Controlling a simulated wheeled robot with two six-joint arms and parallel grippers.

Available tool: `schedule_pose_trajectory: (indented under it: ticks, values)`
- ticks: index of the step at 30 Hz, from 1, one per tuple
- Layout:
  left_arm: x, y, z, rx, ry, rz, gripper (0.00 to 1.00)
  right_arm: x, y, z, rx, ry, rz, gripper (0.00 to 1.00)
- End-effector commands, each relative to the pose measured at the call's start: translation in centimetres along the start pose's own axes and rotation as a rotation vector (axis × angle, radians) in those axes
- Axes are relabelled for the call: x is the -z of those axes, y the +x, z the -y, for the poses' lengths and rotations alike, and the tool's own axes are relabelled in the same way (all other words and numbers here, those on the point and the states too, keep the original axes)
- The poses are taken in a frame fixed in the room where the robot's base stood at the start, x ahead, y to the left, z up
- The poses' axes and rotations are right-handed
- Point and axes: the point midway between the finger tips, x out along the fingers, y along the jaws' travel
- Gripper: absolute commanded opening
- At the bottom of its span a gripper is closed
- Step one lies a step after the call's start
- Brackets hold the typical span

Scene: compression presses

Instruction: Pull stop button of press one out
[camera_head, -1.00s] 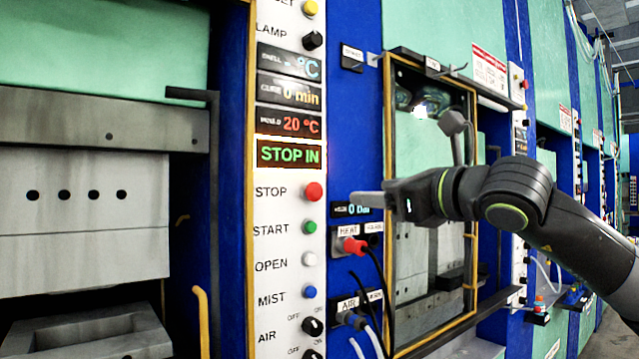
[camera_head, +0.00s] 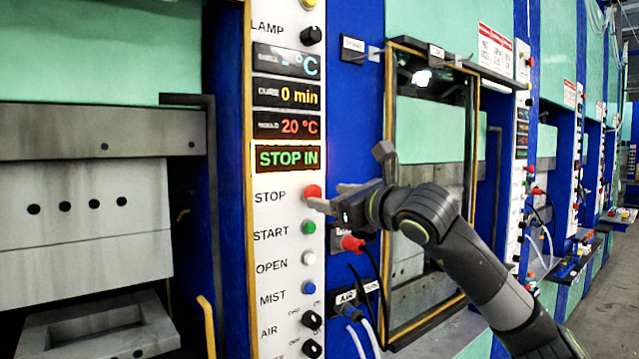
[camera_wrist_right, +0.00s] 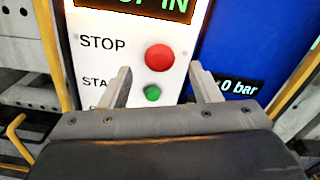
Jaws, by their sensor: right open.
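The red STOP button (camera_head: 313,191) sits on the white control panel of the near press, beside the word STOP. The display (camera_head: 288,158) above it reads STOP IN. In the right wrist view the red button (camera_wrist_right: 159,57) is just beyond the fingertips, between their lines. My right gripper (camera_head: 325,196) is open and empty, with its fingers pointing left at the button. In the right wrist view its two fingers (camera_wrist_right: 160,80) stand apart, below the red button and either side of the green START button (camera_wrist_right: 152,93). Whether a finger touches the button I cannot tell. My left gripper is not in view.
Below are the white OPEN button (camera_head: 308,258), blue MIST button (camera_head: 309,287) and black AIR knob (camera_head: 312,321). A red plug (camera_head: 353,244) with a black cable sits right of the panel. A yellow-framed mirror-like panel (camera_head: 388,120) stands behind my right arm.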

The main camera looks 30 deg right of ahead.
Motion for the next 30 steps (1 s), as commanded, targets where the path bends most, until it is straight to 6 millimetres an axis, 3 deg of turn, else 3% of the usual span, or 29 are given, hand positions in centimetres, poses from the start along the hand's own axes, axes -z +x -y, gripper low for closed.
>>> schedule_pose_trajectory:
  ticks: [10,23,30]
  values:
    - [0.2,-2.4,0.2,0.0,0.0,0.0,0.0,-0.2,3.6,0.0,-0.002,0.002,-0.001,0.57]
    - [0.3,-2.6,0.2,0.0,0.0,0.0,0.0,0.0,4.3,-0.1,0.0,-0.001,-0.001,0.57]
    - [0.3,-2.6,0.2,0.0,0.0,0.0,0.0,0.0,4.3,-0.1,0.0,-0.001,-0.001,0.28]
